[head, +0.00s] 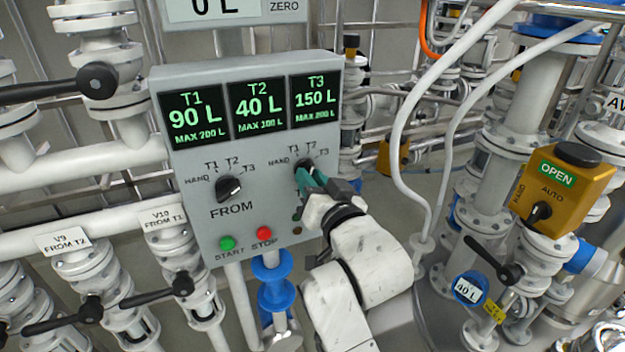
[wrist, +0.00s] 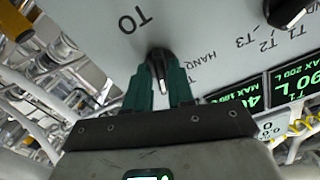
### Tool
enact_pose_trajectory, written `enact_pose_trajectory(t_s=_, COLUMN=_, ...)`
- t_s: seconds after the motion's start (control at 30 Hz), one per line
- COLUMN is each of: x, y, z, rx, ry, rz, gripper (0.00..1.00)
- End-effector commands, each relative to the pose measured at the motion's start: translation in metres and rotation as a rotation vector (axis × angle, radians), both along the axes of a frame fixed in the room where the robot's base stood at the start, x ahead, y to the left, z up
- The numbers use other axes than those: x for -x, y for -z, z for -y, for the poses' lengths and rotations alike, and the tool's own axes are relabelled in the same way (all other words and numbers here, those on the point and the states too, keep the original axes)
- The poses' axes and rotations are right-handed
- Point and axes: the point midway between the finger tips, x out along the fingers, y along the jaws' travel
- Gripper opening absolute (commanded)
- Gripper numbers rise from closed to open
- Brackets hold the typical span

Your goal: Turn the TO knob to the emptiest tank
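The grey control panel (head: 185,215) carries three displays: T1 (head: 193,112) 90 L, T2 (head: 258,107) 40 L and T3 (head: 315,100) 150 L; T2 reads lowest. The TO knob (wrist: 159,62) is black with a white pointer mark, on the panel's right. My gripper (head: 308,177) is at the knob from the lower right; in the wrist view its green fingers (wrist: 161,80) flank it closely and look shut on it. The pointer is turned past T1, towards the T2–T3 side. The gripper hides those labels in the wrist view, so I cannot tell the exact setting.
The FROM knob (head: 229,189) sits left on the panel, above the green START button (head: 227,243) and red STOP button (head: 264,233). Pipes and valve handles crowd the left. A yellow HAND/AUTO box (head: 563,190) showing OPEN and white hoses (head: 402,150) stand right of my arm.

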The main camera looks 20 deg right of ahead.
Motion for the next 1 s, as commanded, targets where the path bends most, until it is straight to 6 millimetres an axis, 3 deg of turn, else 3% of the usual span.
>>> enact_pose_trajectory(t_s=0.17, x=0.0, y=-0.001, z=0.0, rx=0.0, ry=0.0, rz=0.002, gripper=0.38)
enact_pose_trajectory(t_s=0.47, x=0.005, y=-0.001, z=0.0, rx=0.001, ry=0.0, rz=0.004, gripper=0.38)
enact_pose_trajectory(t_s=1.0, x=0.094, y=0.001, z=0.0, rx=0.001, ry=-0.001, rz=0.003, gripper=0.38)
